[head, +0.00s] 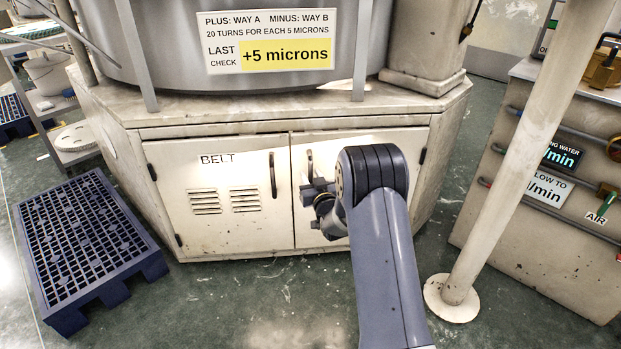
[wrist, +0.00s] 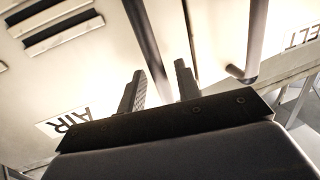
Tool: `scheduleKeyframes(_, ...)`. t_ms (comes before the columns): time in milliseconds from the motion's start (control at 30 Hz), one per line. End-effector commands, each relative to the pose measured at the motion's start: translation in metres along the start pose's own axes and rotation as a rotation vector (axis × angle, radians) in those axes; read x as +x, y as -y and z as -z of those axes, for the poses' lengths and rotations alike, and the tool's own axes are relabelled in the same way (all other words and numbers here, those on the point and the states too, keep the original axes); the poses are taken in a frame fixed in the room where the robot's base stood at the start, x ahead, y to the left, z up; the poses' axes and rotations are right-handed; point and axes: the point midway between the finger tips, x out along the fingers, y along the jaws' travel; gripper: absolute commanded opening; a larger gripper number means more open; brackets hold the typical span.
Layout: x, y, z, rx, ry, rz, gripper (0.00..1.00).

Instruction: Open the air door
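The air door (head: 370,150) is the right-hand cream door of the low cabinet, shut flush beside the BELT door (head: 240,225). My arm covers much of it in the head view. Its AIR label (wrist: 70,122) shows upside down in the wrist view. Its dark upright bar handle (head: 310,162) is near its left edge; it also shows in the wrist view (wrist: 143,40). My gripper (head: 322,200) is in front of the door at the handle. In the wrist view its two fingers (wrist: 160,85) are apart, with the handle running down between them. I cannot tell whether they touch it.
The BELT handle (head: 273,175) stands close by on the left. A pale post (head: 510,160) with a round foot rises on the right, before a bench with valves (head: 550,230). A blue grated pallet (head: 85,240) lies at left. The floor before the cabinet is clear.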

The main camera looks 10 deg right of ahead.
Motion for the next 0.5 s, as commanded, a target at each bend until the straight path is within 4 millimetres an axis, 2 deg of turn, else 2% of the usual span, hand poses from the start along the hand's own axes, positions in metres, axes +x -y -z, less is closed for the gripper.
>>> scheduleKeyframes(200, 0.0114, 0.0001, 0.0003, 0.0, 0.0, 0.0, 0.32)
scheduleKeyframes(467, 0.0119, 0.0, 0.0006, 0.0, 0.0, 0.0, 0.32)
scheduleKeyframes(500, 0.0118, 0.0, 0.0005, 0.0, 0.0, 0.0, 0.3)
